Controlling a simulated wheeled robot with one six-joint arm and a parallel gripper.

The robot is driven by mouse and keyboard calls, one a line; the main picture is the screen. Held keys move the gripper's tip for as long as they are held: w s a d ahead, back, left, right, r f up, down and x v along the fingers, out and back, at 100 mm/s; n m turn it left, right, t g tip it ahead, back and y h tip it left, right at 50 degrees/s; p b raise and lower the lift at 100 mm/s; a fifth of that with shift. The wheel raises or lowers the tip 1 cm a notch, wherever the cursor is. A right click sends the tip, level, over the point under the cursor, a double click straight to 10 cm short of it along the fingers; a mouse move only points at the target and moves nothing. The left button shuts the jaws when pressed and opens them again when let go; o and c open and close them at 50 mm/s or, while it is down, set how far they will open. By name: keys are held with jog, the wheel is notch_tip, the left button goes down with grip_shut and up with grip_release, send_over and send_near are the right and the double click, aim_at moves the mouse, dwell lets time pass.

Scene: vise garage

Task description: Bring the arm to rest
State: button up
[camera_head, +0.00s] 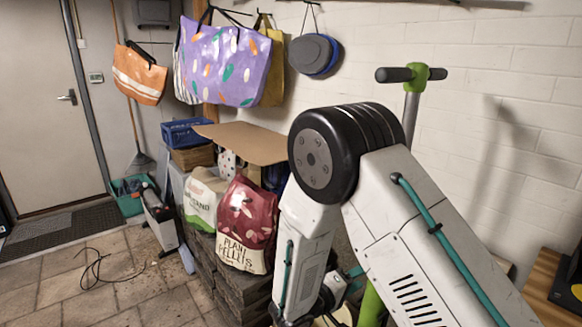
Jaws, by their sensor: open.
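My arm (375,215) fills the right half of the head view. It is bent sharply at a black elbow joint (318,158). One white link with a teal cable runs from the elbow down to the lower right. The other link hangs down from the elbow to the bottom edge, where part of the wrist shows. My gripper itself is not seen; it lies beyond the bottom edge or behind the links. The arm hides part of the wall and the floor behind it.
Plant pellet bags (247,222) stand on dark stacked blocks left of my forearm. A green and black scooter handle (417,75) rises behind the elbow. A wooden surface (550,275) is at the lower right. Paved floor (110,290) at lower left has a loose black cable.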

jog(key=s+d+r+g+y, duration=0.2)
jog(key=s+d+r+g, duration=0.3)
jog(key=s, duration=0.3)
jog(key=s+d+r+g+y, duration=0.2)
jog(key=s+r+g, duration=0.45)
jog(key=s, duration=0.25)
jog(key=s+r+m+t+y, duration=0.4)
jog(key=s+r+y, duration=0.7)
jog(key=s+r, duration=0.2)
jog(key=shift+s+d, duration=0.25)
jog(key=shift+s, duration=0.1)
